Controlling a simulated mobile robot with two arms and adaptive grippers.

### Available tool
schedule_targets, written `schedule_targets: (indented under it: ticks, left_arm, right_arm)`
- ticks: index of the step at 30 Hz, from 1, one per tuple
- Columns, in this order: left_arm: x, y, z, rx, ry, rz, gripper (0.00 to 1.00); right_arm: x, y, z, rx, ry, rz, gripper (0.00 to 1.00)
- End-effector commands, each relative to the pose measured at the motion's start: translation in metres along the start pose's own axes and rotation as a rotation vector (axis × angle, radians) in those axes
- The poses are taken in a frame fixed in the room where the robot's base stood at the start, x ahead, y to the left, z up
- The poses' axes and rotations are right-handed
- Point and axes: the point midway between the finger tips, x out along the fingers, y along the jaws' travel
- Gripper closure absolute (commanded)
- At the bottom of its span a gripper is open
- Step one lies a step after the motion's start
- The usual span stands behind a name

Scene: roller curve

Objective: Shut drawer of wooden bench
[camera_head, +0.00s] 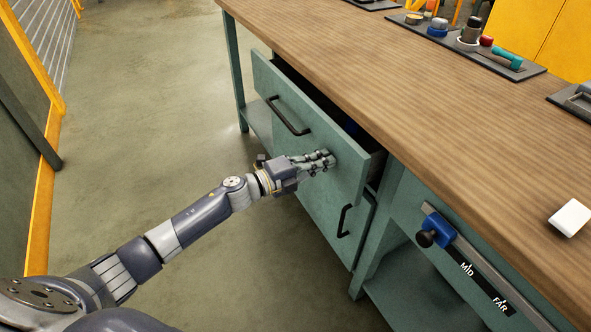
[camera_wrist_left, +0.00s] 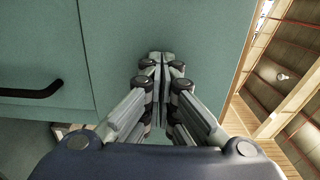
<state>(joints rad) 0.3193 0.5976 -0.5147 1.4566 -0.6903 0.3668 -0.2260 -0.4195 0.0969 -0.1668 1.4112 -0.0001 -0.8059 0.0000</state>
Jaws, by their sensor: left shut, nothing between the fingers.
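The wooden bench (camera_head: 400,75) has a brown top and green front. Its upper drawer (camera_head: 277,87) stands partly open, with a dark gap between its front panel and the bench. The drawer has a black bar handle (camera_head: 289,117). My left gripper (camera_head: 330,158) is shut and empty, with its fingertips at the right part of the drawer front, right of the handle. In the left wrist view the closed fingers (camera_wrist_left: 159,60) point at the green panel (camera_wrist_left: 200,35); I cannot tell for sure whether they touch it. My right gripper is out of view.
A lower door (camera_head: 325,215) with a black handle sits under the drawer. A blue slider (camera_head: 437,229) on a rail marked MID and FAR is at the right. A white block (camera_head: 570,217) and a tool tray (camera_head: 470,45) lie on the bench top. The floor (camera_head: 160,100) at left is clear.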

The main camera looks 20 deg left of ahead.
Motion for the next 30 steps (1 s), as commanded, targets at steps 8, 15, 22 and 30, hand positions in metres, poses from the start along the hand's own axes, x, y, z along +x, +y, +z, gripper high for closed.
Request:
schedule_targets:
  ticks: [8,15,22,30]
  left_arm:
    - [0.051,0.001,0.0,-0.002,0.0,-0.001,1.0]
    - [0.068,0.001,0.0,-0.002,0.0,0.001,1.0]
    - [0.071,0.0,0.0,-0.001,-0.001,-0.001,1.0]
    - [0.071,-0.002,0.001,-0.001,-0.002,-0.004,1.0]
  right_arm:
    - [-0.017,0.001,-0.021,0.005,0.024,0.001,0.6]
    - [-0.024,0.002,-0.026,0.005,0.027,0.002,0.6]
    - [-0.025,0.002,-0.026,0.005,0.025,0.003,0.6]
    - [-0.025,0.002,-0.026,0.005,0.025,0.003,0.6]
